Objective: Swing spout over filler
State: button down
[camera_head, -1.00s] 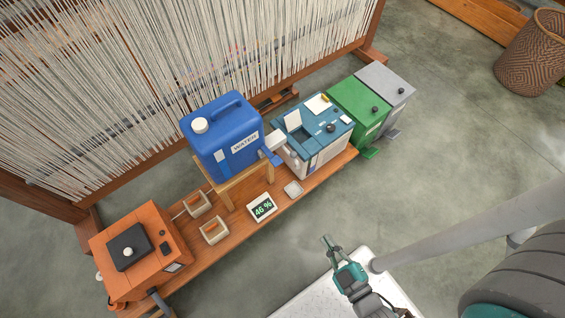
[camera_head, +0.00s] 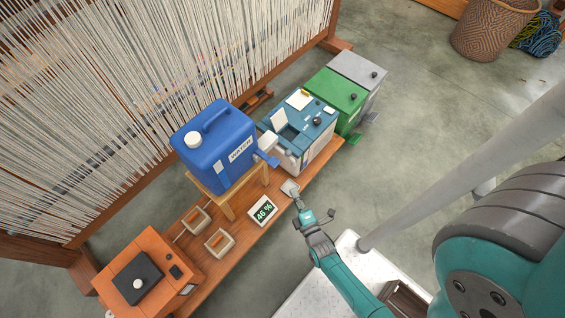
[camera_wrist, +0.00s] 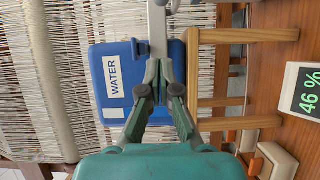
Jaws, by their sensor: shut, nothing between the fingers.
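A blue water container (camera_head: 212,148) with a white cap stands on a wooden stand. Its label shows in the wrist view, where the container (camera_wrist: 115,105) is partly behind my fingers. My gripper (camera_head: 298,204) is shut and empty, below and right of the spout in the head view. In the wrist view my gripper (camera_wrist: 158,45) points towards the container.
Green (camera_head: 335,93) and grey (camera_head: 360,72) bins stand beyond the machine. A loom (camera_head: 130,90) closes off the back.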

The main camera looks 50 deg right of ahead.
aim_at(287, 155)
jog(key=shift+w+f, duration=0.1)
jog(key=shift+w, duration=0.1)
jog(key=s+d+x, duration=0.1)
jog(key=d+x, duration=0.1)
jog(key=x, duration=1)
jog(key=shift+w+d, duration=0.25)
jog(key=shift+d, duration=0.3)
jog(key=shift+d, duration=0.1)
jog(key=shift+s+d, duration=0.1)
jog(key=shift+d, duration=0.2)
